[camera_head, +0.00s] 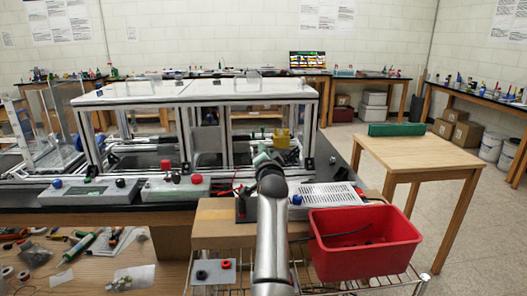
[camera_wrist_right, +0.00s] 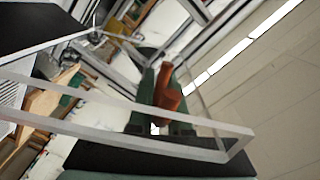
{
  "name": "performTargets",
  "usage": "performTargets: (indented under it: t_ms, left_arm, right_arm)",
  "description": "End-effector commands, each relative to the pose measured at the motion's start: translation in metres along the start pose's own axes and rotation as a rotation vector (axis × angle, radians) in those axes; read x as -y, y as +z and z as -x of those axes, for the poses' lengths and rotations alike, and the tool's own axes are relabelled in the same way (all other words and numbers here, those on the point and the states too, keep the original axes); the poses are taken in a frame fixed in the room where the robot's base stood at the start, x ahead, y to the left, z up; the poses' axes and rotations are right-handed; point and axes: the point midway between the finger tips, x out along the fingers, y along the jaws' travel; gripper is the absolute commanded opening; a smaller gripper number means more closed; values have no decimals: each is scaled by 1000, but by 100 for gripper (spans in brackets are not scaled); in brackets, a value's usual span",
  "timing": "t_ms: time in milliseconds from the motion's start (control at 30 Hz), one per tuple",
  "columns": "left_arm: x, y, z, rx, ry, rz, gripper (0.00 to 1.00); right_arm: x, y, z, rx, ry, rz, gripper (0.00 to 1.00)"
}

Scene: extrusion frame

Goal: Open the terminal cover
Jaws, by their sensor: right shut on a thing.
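A clear plate with thick pale edges, which looks like the terminal cover (camera_wrist_right: 70,103), crosses the right wrist view at a tilt. An orange handle-like piece (camera_wrist_right: 167,95) shows at the middle, between the dark green fingers of my right gripper (camera_wrist_right: 160,100). My right gripper is shut on this orange piece; whether the piece is fixed to the plate I cannot tell. In the head view my right gripper (camera_head: 263,158) is at the front of the extrusion frame (camera_head: 188,135), and my arm hides what it holds. My left gripper is not in view.
A red bin (camera_head: 365,255) and a perforated metal box (camera_head: 325,194) are right of my arm. Control boxes with buttons (camera_head: 175,188) stand on the dark bench to the left. A wooden table (camera_head: 415,153) stands at the right.

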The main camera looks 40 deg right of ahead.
Motion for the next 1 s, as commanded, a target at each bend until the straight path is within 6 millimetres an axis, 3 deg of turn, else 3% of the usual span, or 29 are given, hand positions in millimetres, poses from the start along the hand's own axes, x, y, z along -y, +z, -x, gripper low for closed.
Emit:
performTargets:
  t_ms: [167, 200, 433, 1000]
  left_arm:
    - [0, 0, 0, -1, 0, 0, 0]
    - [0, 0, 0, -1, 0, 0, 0]
    - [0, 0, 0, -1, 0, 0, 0]
    - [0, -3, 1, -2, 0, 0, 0]
  right_arm:
    - [-1, 0, 0, 0, 3, 3, 0]
    - [-1, 0, 0, 0, 3, 3, 18]
    - [-1, 0, 0, 0, 2, 2, 44]
    - [0, 0, 0, 2, 0, 2, 45]
